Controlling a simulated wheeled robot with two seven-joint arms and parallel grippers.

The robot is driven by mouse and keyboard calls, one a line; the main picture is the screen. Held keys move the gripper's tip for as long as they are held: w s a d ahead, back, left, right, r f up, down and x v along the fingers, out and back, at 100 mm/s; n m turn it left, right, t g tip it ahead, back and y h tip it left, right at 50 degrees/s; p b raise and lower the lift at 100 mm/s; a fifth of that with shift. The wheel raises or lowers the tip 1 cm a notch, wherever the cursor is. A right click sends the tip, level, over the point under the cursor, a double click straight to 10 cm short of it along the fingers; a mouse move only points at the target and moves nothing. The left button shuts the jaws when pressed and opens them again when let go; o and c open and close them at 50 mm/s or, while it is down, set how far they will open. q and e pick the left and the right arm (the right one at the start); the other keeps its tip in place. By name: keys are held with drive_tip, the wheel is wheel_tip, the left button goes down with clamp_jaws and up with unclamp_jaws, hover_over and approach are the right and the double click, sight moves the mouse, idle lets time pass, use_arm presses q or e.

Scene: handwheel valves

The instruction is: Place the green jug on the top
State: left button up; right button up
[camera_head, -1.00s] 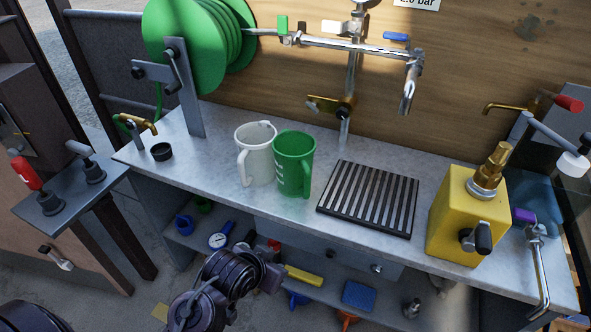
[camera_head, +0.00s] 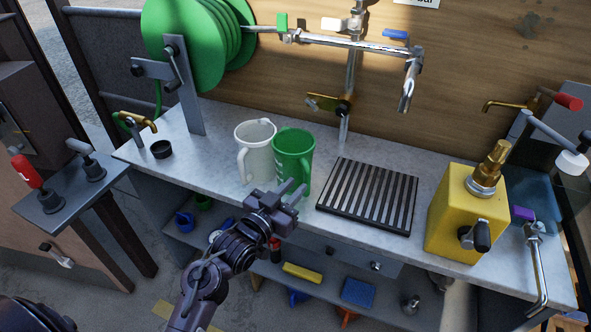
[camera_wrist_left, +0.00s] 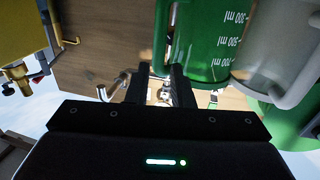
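The green jug (camera_head: 294,158) stands upright on the grey bench top (camera_head: 210,150), just right of a white jug (camera_head: 255,150). My left gripper (camera_head: 293,187) is at the bench's front edge, in front of the green jug's lower part, and covers some of it. Its fingers are apart with nothing between them. In the left wrist view, which is upside down, the green jug (camera_wrist_left: 208,42) with white volume marks is right beside the fingers (camera_wrist_left: 162,80), not between them. The white jug (camera_wrist_left: 270,45) is beyond it. I cannot tell whether a finger touches the green jug. My right gripper is not in view.
A black slatted grate (camera_head: 368,197) lies right of the green jug. A yellow block with a brass valve (camera_head: 468,215) stands farther right. A tap pipe (camera_head: 350,80) and green hose reel (camera_head: 185,45) are behind. A lower shelf holds small items, including a blue sponge (camera_head: 358,291).

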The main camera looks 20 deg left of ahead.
sight(305, 179)
use_arm(q)
drive_tip(key=p+x, duration=0.1)
drive_tip(key=x, duration=0.7)
drive_tip(key=shift+d+f, duration=0.1)
drive_tip(key=shift+f, duration=0.05)
drive_tip(key=shift+s, duration=0.1)
clamp_jaws()
